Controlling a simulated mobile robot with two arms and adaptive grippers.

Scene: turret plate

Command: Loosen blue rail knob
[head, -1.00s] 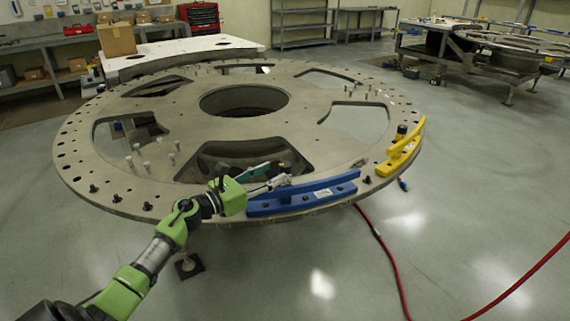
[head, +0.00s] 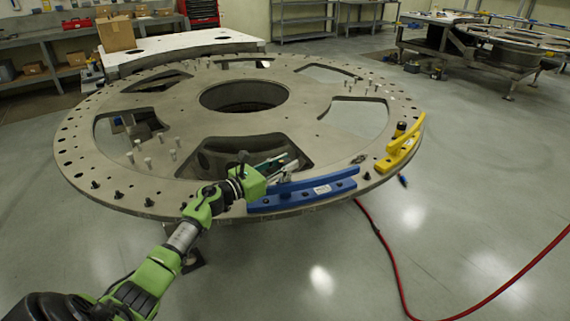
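The blue rail (head: 325,188) lies along the near edge of the round turret plate (head: 205,110). My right gripper is not in view.
A yellow rail (head: 398,153) with a dark knob (head: 400,129) sits on the plate's right edge. Several upright pins stand on the plate, which has large cutouts. A red hose (head: 385,245) lies on the floor at the right. A cardboard box (head: 116,33) stands behind.

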